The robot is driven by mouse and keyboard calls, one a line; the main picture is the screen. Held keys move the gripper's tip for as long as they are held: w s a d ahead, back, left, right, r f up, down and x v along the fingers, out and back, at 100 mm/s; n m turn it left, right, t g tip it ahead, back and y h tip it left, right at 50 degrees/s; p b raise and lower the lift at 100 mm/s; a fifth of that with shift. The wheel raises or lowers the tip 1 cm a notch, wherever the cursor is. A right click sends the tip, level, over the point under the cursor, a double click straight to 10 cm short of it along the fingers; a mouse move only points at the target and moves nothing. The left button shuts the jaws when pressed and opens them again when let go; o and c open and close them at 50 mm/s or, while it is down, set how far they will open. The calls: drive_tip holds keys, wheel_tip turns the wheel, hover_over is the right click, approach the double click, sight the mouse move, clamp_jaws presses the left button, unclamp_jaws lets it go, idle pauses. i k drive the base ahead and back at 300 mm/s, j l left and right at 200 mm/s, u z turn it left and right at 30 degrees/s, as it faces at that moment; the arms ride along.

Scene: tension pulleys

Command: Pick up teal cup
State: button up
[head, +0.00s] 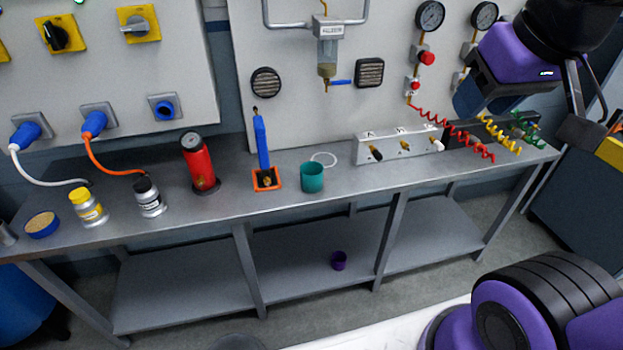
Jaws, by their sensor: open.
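My gripper (592,122) is at the upper right, beside my purple wrist, dark and only partly clear. It is open and far to the right of the cup, not touching it.
Behind the cup lies a white ring (324,159). To its left stand a blue-handled tool on an orange base (266,180) and a red cylinder (197,165). A white valve block (400,145) is to its right.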

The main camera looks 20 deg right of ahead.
sight(312, 173)
drive_tip(key=i+l, duration=0.25)
drive_tip(key=l, duration=0.2)
drive_tip(key=i+l, duration=0.25)
drive_tip(key=l, duration=0.15)
drive_tip(key=u, duration=1.65)
drive_tip(key=l, duration=0.1)
